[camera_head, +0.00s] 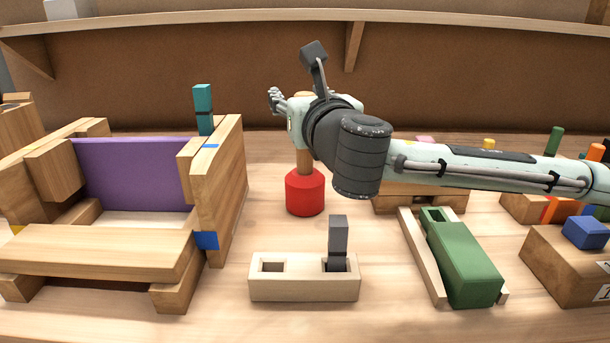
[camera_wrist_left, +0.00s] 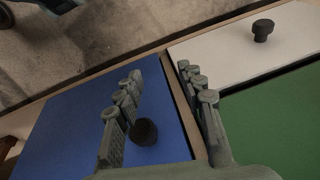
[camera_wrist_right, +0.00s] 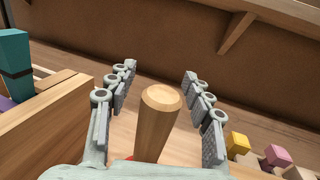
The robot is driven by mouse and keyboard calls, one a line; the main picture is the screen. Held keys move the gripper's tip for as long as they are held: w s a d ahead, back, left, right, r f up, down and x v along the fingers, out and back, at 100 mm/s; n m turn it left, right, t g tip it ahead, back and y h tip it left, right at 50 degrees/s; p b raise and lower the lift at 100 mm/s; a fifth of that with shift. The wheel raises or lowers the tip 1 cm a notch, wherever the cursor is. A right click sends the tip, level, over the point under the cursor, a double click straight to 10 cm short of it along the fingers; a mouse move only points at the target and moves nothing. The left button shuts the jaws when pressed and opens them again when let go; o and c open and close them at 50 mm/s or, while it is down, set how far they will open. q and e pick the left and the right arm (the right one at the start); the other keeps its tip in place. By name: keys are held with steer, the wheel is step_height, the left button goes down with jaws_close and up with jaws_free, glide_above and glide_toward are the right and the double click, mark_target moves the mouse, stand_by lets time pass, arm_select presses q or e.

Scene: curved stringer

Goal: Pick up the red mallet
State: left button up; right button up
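The red mallet stands upright on the workbench in the head view, its red head (camera_head: 305,192) down and its wooden handle (camera_head: 304,160) pointing up. My right gripper (camera_head: 276,101) is at the top of the handle and hides part of it. In the right wrist view the handle (camera_wrist_right: 156,122) rises between the fingers of my open right gripper (camera_wrist_right: 157,92), with gaps on both sides. My left gripper (camera_wrist_left: 162,90) is open and empty in the left wrist view, over blue and green panels; it is not in the head view.
A wooden assembly with a purple panel (camera_head: 135,174) stands left of the mallet. A pale block (camera_head: 300,288) with a grey peg (camera_head: 338,240) lies in front. A green block (camera_head: 465,262) in a wooden holder lies to the right. A shelf (camera_head: 200,17) runs along the back wall.

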jaws_close()
arm_select(q)
steer(key=shift+s+a+f, duration=0.1)
steer(key=shift+s+f, duration=0.15)
steer(key=shift+s, duration=0.15)
steer(key=shift+w+r, duration=0.1)
steer(key=shift+w, duration=0.1)
